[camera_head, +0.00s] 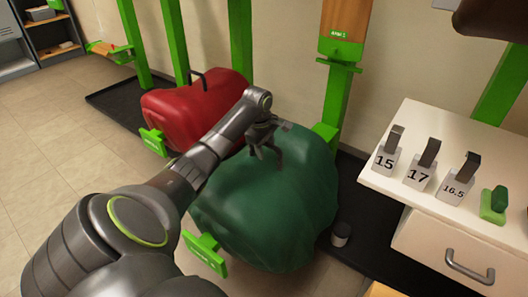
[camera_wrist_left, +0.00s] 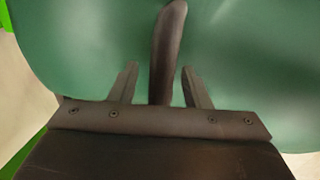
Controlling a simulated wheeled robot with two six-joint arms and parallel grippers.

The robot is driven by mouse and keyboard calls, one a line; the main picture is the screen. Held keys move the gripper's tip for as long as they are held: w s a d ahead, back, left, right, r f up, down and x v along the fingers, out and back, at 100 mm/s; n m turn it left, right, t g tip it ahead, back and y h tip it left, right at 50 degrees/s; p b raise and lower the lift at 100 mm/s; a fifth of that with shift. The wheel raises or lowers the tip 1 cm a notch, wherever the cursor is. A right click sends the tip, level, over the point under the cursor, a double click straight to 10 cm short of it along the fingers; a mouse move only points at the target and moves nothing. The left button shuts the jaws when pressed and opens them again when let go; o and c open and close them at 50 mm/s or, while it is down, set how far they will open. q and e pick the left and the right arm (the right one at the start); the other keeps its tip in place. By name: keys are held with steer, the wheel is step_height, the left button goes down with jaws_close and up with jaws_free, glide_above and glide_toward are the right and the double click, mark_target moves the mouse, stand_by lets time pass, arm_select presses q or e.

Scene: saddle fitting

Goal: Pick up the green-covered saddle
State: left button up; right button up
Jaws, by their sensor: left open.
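The green-covered saddle (camera_head: 280,215) is a large, rounded, draped shape on a green stand in the middle of the head view. In the left wrist view its green cover (camera_wrist_left: 240,60) fills most of the picture. A dark upright handle (camera_wrist_left: 167,50) rises from it. My left gripper (camera_head: 266,150) is above the top of the cover. In the left wrist view the left gripper's fingers (camera_wrist_left: 160,85) are open, one on each side of the handle, with gaps between. The handle's lower end is hidden by the gripper body.
A red-covered saddle (camera_head: 190,105) with a dark handle stands behind on the left. A white cabinet (camera_head: 485,145) on the right holds tags marked 15, 17 and 16.5 and a green block (camera_head: 494,204). A small grey cup (camera_head: 340,234) is on the dark mat.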

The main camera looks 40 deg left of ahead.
arm_select(q)
jaws_close()
stand_by(1.4)
steer(key=shift+r, duration=0.15)
